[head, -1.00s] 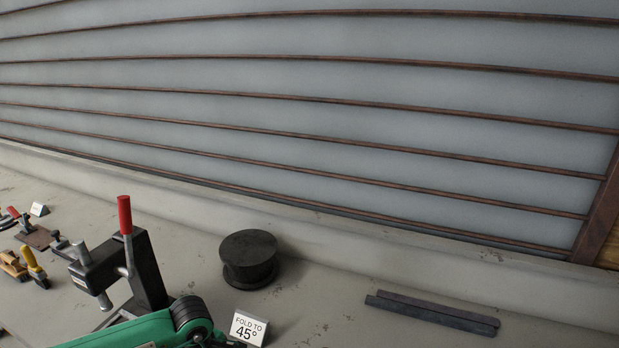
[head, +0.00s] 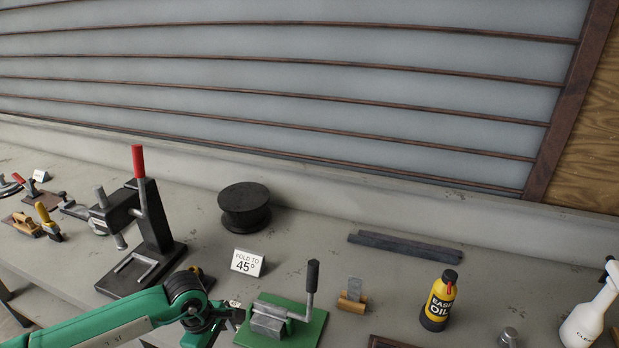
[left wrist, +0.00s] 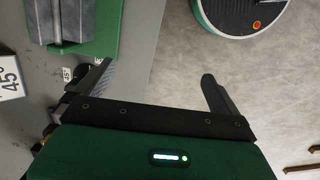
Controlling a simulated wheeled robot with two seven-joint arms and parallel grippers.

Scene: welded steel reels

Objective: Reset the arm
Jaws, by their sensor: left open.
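My left arm comes in from the lower left as a green link with a black joint. My left gripper (head: 230,317) is at its end, low in the head view, just left of a green-based bending tool (head: 310,328) with a black-handled lever. In the left wrist view the left gripper (left wrist: 158,85) has its two fingers wide apart with nothing between them. The left finger is near the green base (left wrist: 104,35); the right finger is over the floor beyond the bench edge. My right gripper is not in view.
A black reel (head: 245,207), a red-handled press (head: 150,235), a "FOLD TO 45°" card (head: 247,262), steel bars (head: 405,247), a yellow-black oil bottle (head: 438,302) and a white spray bottle (head: 588,318) stand on the grey bench (head: 330,225). Hand tools lie at left.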

